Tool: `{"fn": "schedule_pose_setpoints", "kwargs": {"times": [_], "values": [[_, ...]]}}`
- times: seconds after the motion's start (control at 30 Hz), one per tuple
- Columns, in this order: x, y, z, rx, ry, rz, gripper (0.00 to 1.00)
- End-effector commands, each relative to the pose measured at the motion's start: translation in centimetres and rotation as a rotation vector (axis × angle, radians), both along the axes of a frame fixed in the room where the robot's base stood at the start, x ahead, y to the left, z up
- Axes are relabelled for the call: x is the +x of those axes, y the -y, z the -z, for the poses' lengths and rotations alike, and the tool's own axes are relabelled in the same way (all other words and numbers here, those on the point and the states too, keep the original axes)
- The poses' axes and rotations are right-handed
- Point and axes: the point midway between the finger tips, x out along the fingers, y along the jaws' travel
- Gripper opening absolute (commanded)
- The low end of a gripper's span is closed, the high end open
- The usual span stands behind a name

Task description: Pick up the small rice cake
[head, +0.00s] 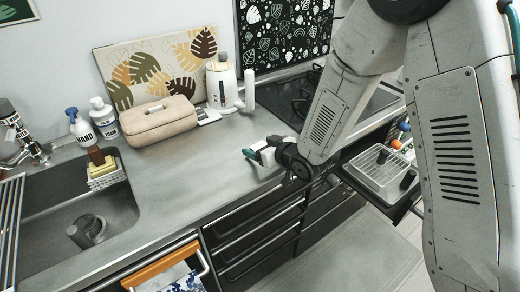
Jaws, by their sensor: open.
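I cannot make out a small rice cake anywhere in the head view. My arm hides part of the stove and the counter to the right.
The sink (115,210) is at left, the stove (290,92) behind my arm. A clear bin (380,170) is at right. The middle counter is clear.

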Motion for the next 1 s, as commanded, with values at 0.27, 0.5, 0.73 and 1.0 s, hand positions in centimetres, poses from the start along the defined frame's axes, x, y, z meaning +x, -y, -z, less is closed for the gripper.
{"fn": "schedule_pose_setpoints", "kwargs": {"times": [0.27,0.5,0.73,1.0], "values": [[0.4,-0.4,0.3,-0.001,-0.001,0.0,0.78],[0.4,-0.3,0.2,-0.001,-0.001,0.0,0.3],[0.4,-0.3,0.2,-0.001,-0.001,0.0,0.3],[0.5,-0.3,-1.2,0.001,0.003,0.001,0.3]]}}
